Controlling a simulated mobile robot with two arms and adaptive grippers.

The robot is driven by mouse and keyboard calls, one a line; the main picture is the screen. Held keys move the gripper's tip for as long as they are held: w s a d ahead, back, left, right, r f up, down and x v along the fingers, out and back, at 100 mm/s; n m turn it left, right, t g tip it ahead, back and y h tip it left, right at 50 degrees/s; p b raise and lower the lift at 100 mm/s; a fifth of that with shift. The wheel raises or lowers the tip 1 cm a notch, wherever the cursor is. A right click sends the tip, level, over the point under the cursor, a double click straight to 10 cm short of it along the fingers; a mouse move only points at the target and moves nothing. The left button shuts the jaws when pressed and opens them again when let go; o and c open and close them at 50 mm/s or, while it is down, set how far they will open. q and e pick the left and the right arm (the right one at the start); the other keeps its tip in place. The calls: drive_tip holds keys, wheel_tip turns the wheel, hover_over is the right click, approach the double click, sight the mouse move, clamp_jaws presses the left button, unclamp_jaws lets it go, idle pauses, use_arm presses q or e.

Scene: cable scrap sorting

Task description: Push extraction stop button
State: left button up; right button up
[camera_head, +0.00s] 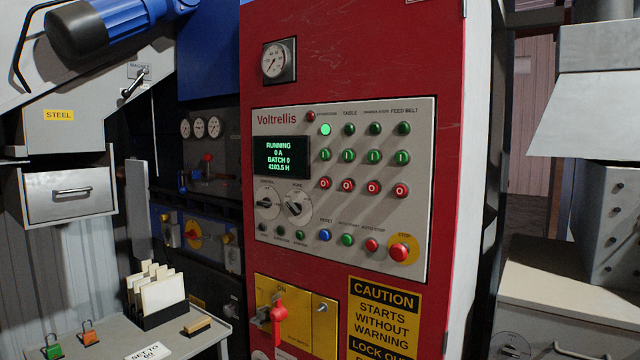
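The grey control panel (285,230) marked Voltrellis is set in a red cabinet (350,50). Under small column labels it has a row of lamps, a row of green I buttons and a row of red O buttons. The leftmost column appears to be labelled extraction, though the print is small. Its lamp (325,130) glows bright green; the other lamps in that row are dark green. Below it are a green I button (325,155) and the red O stop button (324,184). The display (281,157) reads RUNNING, 0 A, BATCH 0. Neither gripper is in view.
A larger red STOP button (398,252) on a yellow disc is at the panel's lower right. A red-handled switch (278,315) sticks out on a yellow plate below. A shelf (190,335) with a card holder stands at lower left. Nothing visible blocks the panel's front.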

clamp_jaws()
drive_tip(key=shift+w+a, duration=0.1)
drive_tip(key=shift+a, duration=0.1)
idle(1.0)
